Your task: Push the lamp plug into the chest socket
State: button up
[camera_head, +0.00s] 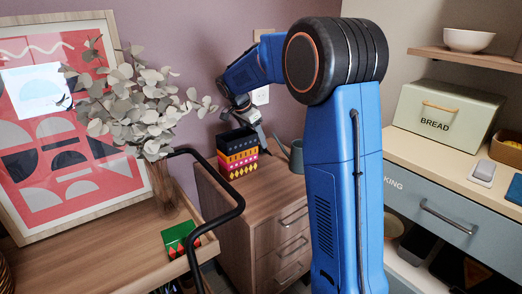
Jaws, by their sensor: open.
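My gripper (254,121) is at the end of my blue arm, just above a stack of patterned boxes on the wooden chest (233,213). It is open, but its fingertips are small in this view. My arm hides part of the wall and chest top.
Patterned boxes (238,153) and a grey-green watering can (292,155) stand on the chest. A dark trolley handle (240,190), a vase with leaves (163,185) and a framed picture are at the left. A bread bin (440,119) stands on the right counter.

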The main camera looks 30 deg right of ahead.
jog(key=x, duration=0.3)
jog(key=shift+d+f, duration=0.1)
jog(key=shift+f, duration=0.25)
jog(key=c, duration=1.1)
notch_tip(320, 180, up, 10)
jog(key=shift+r, duration=0.1)
